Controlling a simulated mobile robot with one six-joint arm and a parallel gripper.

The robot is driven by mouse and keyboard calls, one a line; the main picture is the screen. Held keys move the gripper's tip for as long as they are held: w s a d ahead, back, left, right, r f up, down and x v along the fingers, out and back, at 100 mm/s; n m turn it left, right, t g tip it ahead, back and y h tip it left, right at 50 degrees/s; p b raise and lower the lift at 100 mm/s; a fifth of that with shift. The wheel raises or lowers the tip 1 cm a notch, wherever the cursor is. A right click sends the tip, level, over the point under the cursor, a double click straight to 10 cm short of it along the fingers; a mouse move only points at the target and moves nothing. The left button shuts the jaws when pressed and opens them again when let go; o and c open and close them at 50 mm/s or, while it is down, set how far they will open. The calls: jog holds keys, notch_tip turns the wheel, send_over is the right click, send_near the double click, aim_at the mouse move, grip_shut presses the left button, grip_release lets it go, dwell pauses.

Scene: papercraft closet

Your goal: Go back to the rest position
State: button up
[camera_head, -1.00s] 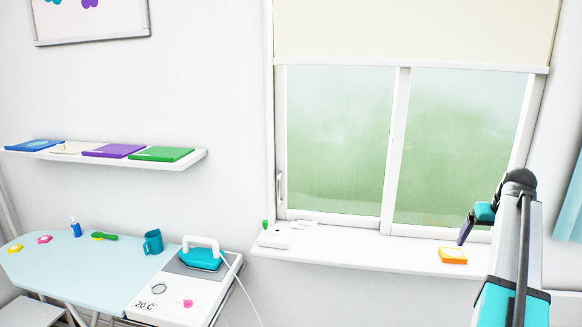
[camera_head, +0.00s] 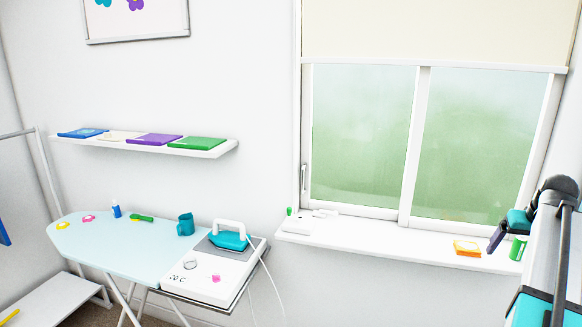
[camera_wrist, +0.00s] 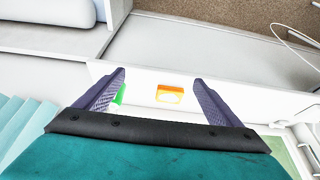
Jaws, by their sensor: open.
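My gripper (camera_head: 497,237) is at the right of the head view, in front of the right end of the window sill. In the wrist view my gripper (camera_wrist: 160,85) shows two dark purple fingers spread wide with nothing between them. Beyond the fingertips lies an orange box-like item (camera_wrist: 170,94) on the sill; it also shows in the head view (camera_head: 467,248), just left of my gripper. A green item (camera_head: 517,249) stands at the sill's right end, and the left finger partly hides it in the wrist view.
The white window sill (camera_head: 380,239) is bare along its middle. A white device (camera_head: 311,224) lies at its left end. The ironing board (camera_head: 110,245) with a teal iron (camera_head: 231,240) stands at the left, below a shelf (camera_head: 210,151) of coloured flat items.

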jog(key=w+a+f+n+g+y, duration=0.1)
jog(key=w+a+f, duration=0.3)
jog(key=a+f, duration=0.4)
jog(key=w+a+f+n+g+y, duration=0.1)
jog(key=w+a+f, duration=0.3)
jog(key=a+f, duration=0.45)
jog(key=s+a+f+n+g+y, duration=0.1)
jog(key=s+a+f, duration=0.2)
jog(key=a+f, duration=0.6)
jog(key=s+a+f+n+g+b, duration=0.1)
jog(key=s+a+f+g, duration=0.15)
jog(key=a+f, duration=0.65)
jog(key=s+a+f+n+g+y, duration=0.1)
jog(key=s+a+f, duration=0.4)
jog(key=f, duration=0.7)
jog(key=s+a+f+g+h, duration=0.1)
jog(key=s+a+f, duration=0.3)
jog(key=s, duration=0.5)
jog(key=s+a+f+g, duration=0.1)
jog(key=s+a+f, duration=0.3)
jog(key=s, duration=0.6)
jog(key=s+a+f+g+h, duration=0.1)
jog(key=s+a+f, duration=0.3)
jog(key=s+f, duration=0.4)
jog(key=shift+s+a+m+h+b, duration=0.35)
jog(key=shift+s+b, duration=0.1)
jog(key=shift+s, duration=0.25)
jog(key=shift+g, duration=0.25)
